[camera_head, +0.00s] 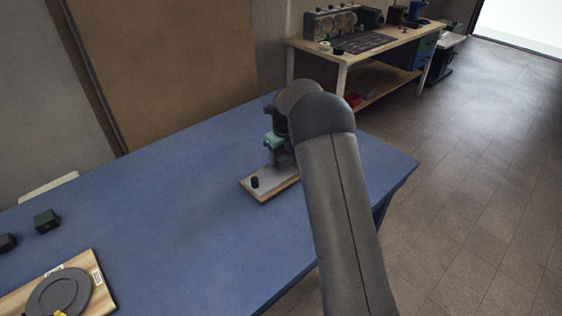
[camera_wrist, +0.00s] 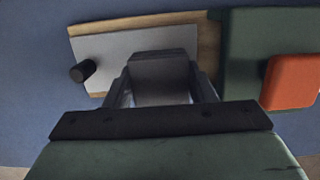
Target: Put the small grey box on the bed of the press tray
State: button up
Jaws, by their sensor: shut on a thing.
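My gripper (camera_wrist: 160,84) is shut on the small grey box (camera_wrist: 160,66), which sits between its two fingers in the wrist view. Behind the box lies the press tray, a wooden board (camera_wrist: 213,42) with a pale grey bed plate (camera_wrist: 112,45) and a black knob (camera_wrist: 83,71) at its left end. The box overlaps the right part of the plate in this view; I cannot tell whether it touches the plate. In the head view the tray's board (camera_head: 266,196) shows left of my arm, which hides its right end. The box is not clearly visible there.
A green block (camera_wrist: 240,50) with an orange-red part (camera_wrist: 290,82) stands right of the plate. On the blue table (camera_head: 170,210) are dark boxes (camera_head: 46,221) and a wooden board with a grey disc (camera_head: 62,292) at left. The table's middle is clear.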

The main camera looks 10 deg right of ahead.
aim_at(281, 163)
jog(key=shift+w+d+f, duration=0.1)
jog(key=shift+w+f, duration=0.05)
jog(key=shift+f, duration=0.05)
jog(key=shift+w+f, duration=0.1)
jog(key=shift+f, duration=1.55)
jog(key=shift+f, duration=0.15)
jog(key=o, duration=1)
jog(key=shift+c, duration=0.2)
